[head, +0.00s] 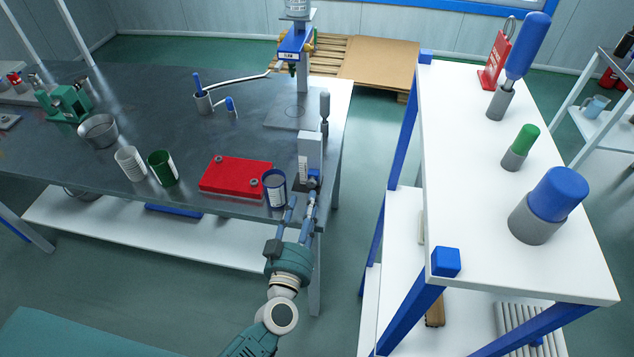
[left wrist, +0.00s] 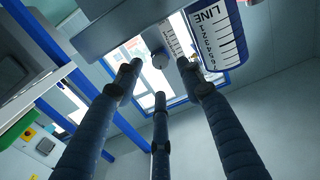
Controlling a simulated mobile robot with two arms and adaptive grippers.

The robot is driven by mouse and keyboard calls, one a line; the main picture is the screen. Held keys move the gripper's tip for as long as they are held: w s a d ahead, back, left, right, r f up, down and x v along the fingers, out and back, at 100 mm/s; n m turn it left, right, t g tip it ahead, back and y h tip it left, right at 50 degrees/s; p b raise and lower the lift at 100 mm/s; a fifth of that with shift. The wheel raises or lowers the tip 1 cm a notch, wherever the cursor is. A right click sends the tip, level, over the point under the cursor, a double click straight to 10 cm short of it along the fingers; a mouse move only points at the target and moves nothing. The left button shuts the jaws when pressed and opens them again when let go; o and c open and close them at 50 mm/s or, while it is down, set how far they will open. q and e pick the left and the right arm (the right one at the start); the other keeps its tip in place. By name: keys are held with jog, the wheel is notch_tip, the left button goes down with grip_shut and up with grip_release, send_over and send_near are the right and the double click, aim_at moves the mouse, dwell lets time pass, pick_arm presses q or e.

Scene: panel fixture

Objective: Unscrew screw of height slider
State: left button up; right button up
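The height slider (head: 310,150) is a pale upright block with a scale on its front, standing at the near right corner of the dark table. In the left wrist view its scale (left wrist: 172,38) shows at the top, with a round grey screw knob (left wrist: 160,61) below it. My left gripper (head: 302,194) reaches up to the front of the slider. In the left wrist view, its spread fingers (left wrist: 157,72) show with the knob between the tips and gaps on both sides. It appears to hold nothing. My right gripper is not in view.
A blue-rimmed cup with a line scale (head: 274,190) stands close left of my left gripper; the same cup shows in the left wrist view (left wrist: 213,35). A red box (head: 236,177) lies left of it. A white shelf (head: 470,200) stands right, across a clear floor gap.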

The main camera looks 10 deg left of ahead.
aim_at(311, 185)
pick_arm(q)
jog(key=w, duration=0.4)
jog(key=shift+w, duration=0.4)
jog(key=shift+w+a+r, duration=0.1)
jog(key=shift+w, duration=0.6)
jog(key=shift+c, duration=0.5)
grip_shut()
